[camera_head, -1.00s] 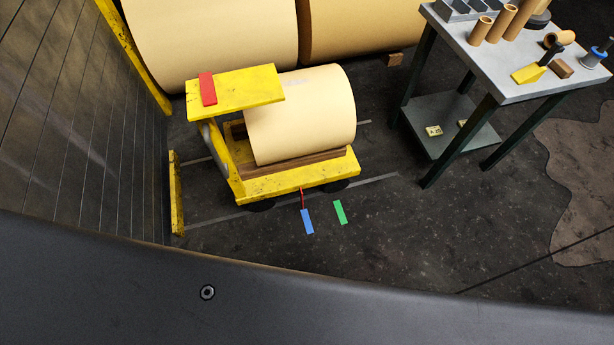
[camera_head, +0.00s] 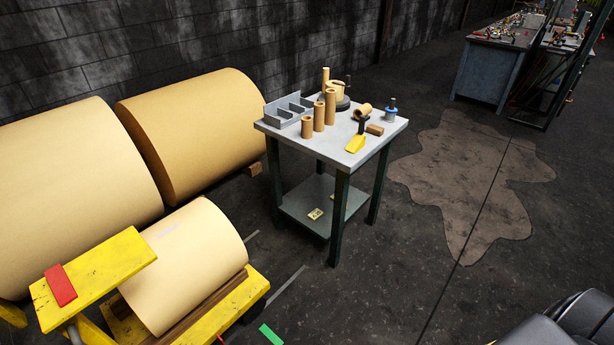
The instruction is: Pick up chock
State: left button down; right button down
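A small brown wooden block (camera_head: 254,169), which looks like a chock, lies on the floor against the right end of the rear paper roll (camera_head: 195,130). Another small brown block (camera_head: 375,130) lies on the grey table (camera_head: 290,126), near its right front edge. I cannot tell which of the two the task means. Neither of my grippers is in view. Dark rounded parts at the bottom right look like my own body.
The table also holds upright brown tubes (camera_head: 330,106), a grey divided rack (camera_head: 288,108), a yellow-bladed tool (camera_head: 356,143) and a blue-based pot (camera_head: 390,115). A yellow cart (camera_head: 110,265) carries a roll (camera_head: 185,260). Floor right of the table is clear, with a brown stain (camera_head: 470,180).

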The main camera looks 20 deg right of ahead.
aim_at(358, 142)
jog(key=u, duration=0.05)
jog(key=k, duration=1.05)
jog(key=z, duration=1.55)
jog(key=i, duration=1.15)
jog(key=z, duration=1)
jog(key=i, duration=2.05)
jog(key=u, duration=0.45)
jog(key=i, duration=1.2)
jog(key=u, duration=1.7)
jog(key=i, duration=0.7)
jog(key=u, duration=0.55)
